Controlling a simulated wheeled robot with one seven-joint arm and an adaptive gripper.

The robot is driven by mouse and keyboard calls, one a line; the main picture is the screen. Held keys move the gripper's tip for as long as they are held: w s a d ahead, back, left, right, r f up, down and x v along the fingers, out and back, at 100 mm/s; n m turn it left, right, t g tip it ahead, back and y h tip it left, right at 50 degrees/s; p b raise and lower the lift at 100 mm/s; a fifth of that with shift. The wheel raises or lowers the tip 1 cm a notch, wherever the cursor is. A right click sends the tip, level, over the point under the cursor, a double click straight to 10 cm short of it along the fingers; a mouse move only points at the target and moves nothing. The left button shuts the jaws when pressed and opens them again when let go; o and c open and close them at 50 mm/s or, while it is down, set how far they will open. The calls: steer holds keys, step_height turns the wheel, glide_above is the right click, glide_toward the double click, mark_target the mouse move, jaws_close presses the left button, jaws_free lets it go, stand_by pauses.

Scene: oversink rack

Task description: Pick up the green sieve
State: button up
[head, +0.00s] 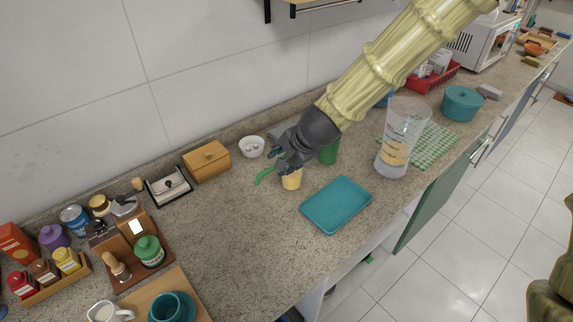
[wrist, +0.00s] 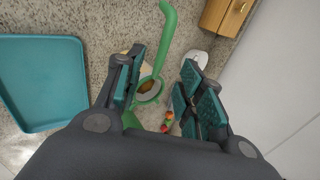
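The green sieve (wrist: 167,30) shows in the wrist view as a long hooked handle leading to a round rim. The rim lies between my gripper's fingers as seen from the wrist, nearer the left finger. In the head view, the sieve's handle (head: 265,176) sticks out to the left below my gripper, beside a pale yellow cup (head: 292,181). My gripper (head: 284,163) is low over the counter, and its fingers (wrist: 163,72) are apart in the wrist view. Whether they touch the sieve is unclear. The fingers hide part of the rim and cup.
A teal tray (head: 336,204) lies in front, right of my gripper. A green cup (head: 329,154) stands close to its right. A clear container (head: 402,140) stands farther right. The counter left of the tray is clear.

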steer(key=shift+p+x, duration=1.05)
steer(key=shift+x, duration=2.4)
steer(key=shift+s+a, duration=0.15)
steer(key=shift+s, duration=0.05)
jaws_close()
